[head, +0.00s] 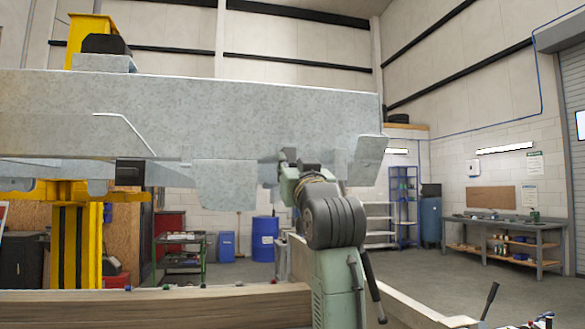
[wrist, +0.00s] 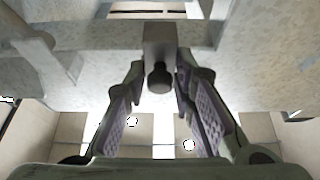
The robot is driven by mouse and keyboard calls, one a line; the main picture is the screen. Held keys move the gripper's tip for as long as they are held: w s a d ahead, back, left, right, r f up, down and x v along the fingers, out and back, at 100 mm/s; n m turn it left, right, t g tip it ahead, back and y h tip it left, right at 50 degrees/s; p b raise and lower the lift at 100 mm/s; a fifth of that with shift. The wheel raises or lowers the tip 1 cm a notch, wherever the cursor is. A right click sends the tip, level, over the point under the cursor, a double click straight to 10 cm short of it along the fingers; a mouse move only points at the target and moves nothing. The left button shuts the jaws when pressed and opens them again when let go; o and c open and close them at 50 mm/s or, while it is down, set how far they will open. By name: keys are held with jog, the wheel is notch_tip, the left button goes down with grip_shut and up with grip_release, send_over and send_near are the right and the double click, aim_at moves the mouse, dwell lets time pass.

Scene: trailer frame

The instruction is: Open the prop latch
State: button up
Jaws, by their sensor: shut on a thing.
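The prop latch (wrist: 159,45) shows in the wrist view as a grey block with a dark round knob at its lower end, under the trailer frame (wrist: 80,35). My gripper (wrist: 160,80) is shut on the latch, with one padded finger on each side of the knob. The exact contact is hard to make out. In the head view the trailer frame (head: 200,105) is a long grey metal beam across the upper left. My arm reaches up beneath its right end, and the latch and my fingertips cannot be made out there.
A yellow stand (head: 75,240) is under the frame at the left. A timber beam (head: 200,305) crosses the foreground. A blue barrel (head: 265,238) and a green cart (head: 180,255) stand behind. A workbench (head: 505,235) lines the right wall, with open floor before it.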

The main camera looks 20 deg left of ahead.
aim_at(290, 150)
grip_shut()
jog(key=shift+r, duration=0.1)
jog(key=g, duration=0.1)
jog(key=r+g+h, duration=0.1)
jog(key=s+r+g+h, duration=0.1)
jog(key=shift+d+r, duration=0.25)
jog(key=shift+d, duration=0.1)
jog(key=shift+r+g+h, duration=0.5)
jog(key=shift+g+h, duration=0.1)
jog(key=shift+g, duration=0.25)
jog(key=shift+r+g+h, duration=0.45)
jog(key=shift+g+h, duration=0.15)
jog(key=shift+g, duration=0.25)
jog(key=shift+r, duration=0.1)
jog(key=o, duration=0.7)
grip_release()
jog(key=shift+s, duration=0.1)
